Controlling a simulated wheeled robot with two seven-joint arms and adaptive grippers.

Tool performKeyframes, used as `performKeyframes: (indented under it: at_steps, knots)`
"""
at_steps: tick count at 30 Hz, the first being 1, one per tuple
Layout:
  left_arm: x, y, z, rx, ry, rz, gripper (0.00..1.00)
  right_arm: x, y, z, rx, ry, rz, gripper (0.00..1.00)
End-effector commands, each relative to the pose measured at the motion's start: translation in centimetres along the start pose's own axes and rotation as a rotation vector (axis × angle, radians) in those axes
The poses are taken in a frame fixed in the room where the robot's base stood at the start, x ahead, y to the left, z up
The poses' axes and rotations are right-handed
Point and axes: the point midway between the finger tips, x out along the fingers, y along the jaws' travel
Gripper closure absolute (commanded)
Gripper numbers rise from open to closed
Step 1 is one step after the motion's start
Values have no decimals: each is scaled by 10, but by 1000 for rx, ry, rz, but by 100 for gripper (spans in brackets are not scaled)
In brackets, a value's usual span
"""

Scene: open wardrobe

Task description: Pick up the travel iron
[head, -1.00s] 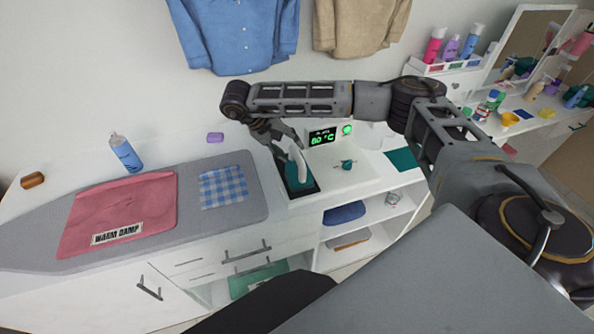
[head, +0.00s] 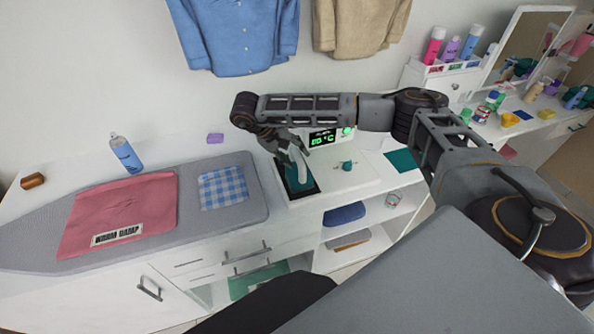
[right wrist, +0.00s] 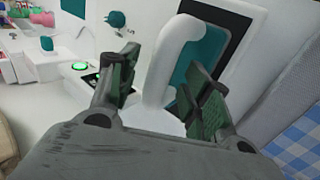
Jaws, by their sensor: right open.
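The travel iron (head: 300,181) has a teal body and a pale, curved handle. It rests on a dark pad beside the grey ironing board in the head view. My right gripper (head: 291,153) is just above it. In the right wrist view, the open fingers of my right gripper (right wrist: 160,68) stand on either side of the iron's white handle (right wrist: 182,36), with visible gaps. The fingers and handle partly hide the teal body in that view. My left gripper is not in view.
A green-lit temperature display (head: 323,139) stands just behind the iron. The ironing board (head: 225,222) holds a pink cloth (head: 120,212) and a blue checked cloth (head: 222,187). A spray bottle (head: 125,153) stands behind the board. A teal knob (head: 347,165) is to the right.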

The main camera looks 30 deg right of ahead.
Motion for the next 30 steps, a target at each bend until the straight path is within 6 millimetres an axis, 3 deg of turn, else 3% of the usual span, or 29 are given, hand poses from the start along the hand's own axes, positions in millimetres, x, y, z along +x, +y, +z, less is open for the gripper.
performKeyframes:
  at_steps: [7,22,30]
  knots:
    - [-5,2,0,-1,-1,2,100,21,1,0,0,1,-1,51]
    - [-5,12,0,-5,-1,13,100,23,1,0,0,2,-1,51]
    - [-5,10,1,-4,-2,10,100,23,1,0,0,2,-1,84]
